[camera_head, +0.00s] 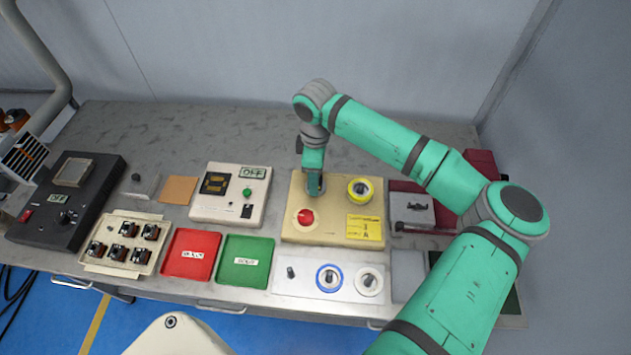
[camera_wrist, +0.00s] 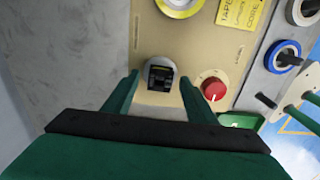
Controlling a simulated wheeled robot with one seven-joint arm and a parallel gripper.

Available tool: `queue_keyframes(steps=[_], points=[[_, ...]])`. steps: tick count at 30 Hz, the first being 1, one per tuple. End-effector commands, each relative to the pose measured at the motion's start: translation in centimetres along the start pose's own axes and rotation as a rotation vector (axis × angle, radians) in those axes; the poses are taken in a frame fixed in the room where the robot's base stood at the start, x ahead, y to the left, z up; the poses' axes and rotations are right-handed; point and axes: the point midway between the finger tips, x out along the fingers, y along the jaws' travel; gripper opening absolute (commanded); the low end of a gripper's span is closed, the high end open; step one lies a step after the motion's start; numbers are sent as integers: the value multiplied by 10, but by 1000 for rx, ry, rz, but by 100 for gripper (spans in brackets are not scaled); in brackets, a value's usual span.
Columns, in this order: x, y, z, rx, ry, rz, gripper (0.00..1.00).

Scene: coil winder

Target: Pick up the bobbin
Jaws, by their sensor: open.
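A small dark bobbin (camera_wrist: 160,80) sits on a round grey mount on the beige winder box (camera_head: 330,233). In the head view my arm hides the bobbin. My gripper (camera_head: 315,190) is over the back left part of the box, pointing down. In the wrist view its two green fingers (camera_wrist: 158,85) are apart, one on each side of the bobbin. Nothing is held. I cannot tell whether the fingers touch the bobbin or how far above it they are.
The box also carries a red knob (camera_head: 306,217), a yellow tape roll (camera_head: 360,189) and a yellow label (camera_head: 364,228). A tray (camera_head: 90,262) of several dark parts, a red tray (camera_head: 191,254) and a green tray (camera_head: 245,261) lie left. A blue-ringed spool (camera_head: 329,278) stands in front.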

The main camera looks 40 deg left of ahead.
Motion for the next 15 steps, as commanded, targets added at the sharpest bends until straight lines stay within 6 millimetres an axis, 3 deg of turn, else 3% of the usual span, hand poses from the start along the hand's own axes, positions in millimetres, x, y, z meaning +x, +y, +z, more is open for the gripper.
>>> queue_keyframes(steps=[8, 14, 15], points=[[4, 0, 0, 1, 0, 0, 52], [4, 0, 0, 0, 0, 0, 9], [4, 0, 0, 1, 1, 0, 7]])
